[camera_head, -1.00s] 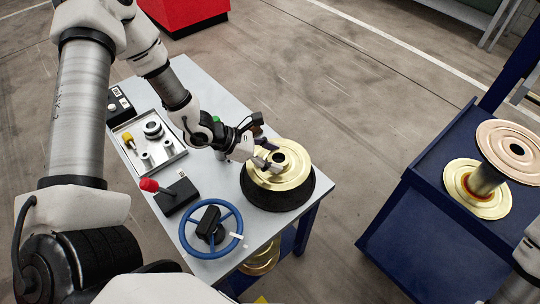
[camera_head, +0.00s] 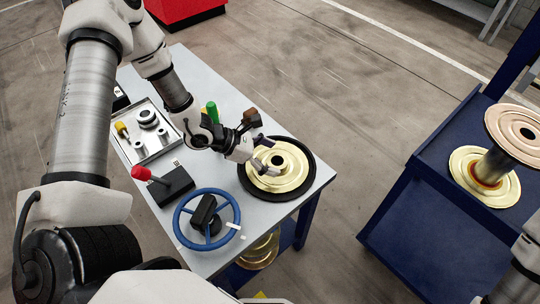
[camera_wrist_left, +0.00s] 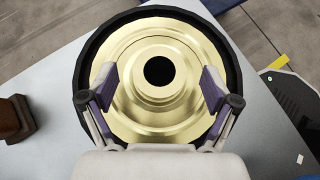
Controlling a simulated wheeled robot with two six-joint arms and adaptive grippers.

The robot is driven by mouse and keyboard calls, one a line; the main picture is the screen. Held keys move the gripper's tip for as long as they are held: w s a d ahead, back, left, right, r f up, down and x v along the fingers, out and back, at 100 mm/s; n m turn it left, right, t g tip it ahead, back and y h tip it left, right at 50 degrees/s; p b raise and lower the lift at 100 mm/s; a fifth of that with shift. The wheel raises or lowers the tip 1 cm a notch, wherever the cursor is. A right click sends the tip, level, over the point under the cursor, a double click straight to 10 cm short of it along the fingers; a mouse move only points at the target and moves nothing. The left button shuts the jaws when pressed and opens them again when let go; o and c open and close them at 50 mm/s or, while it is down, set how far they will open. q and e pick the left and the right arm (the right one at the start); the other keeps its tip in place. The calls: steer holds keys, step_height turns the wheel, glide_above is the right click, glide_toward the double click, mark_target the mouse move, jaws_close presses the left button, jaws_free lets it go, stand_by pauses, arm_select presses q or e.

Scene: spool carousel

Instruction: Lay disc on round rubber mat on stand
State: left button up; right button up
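The gold disc (camera_head: 292,177) lies flat on the black round rubber mat (camera_head: 309,181) at the right end of the grey table. In the left wrist view the disc (camera_wrist_left: 160,123) sits inside the mat's dark rim (camera_wrist_left: 84,63), and its centre hole shows. My left gripper (camera_head: 269,157) is low over the disc. Its two fingers stand apart on either side of the raised hub, with gaps to the inner hub in the left wrist view (camera_wrist_left: 159,85). Whatever supports the mat is hidden beneath it. My right gripper is out of view.
A blue handwheel (camera_head: 184,226), a red-knobbed lever box (camera_head: 173,187), a parts tray (camera_head: 154,157) and a green-topped item (camera_head: 212,111) share the table. A blue cart (camera_head: 410,215) at right carries a spool with a copper-coloured top disc (camera_head: 515,140). Floor lies between.

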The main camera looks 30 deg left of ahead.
arm_select(q)
steer(key=shift+v, duration=3.85)
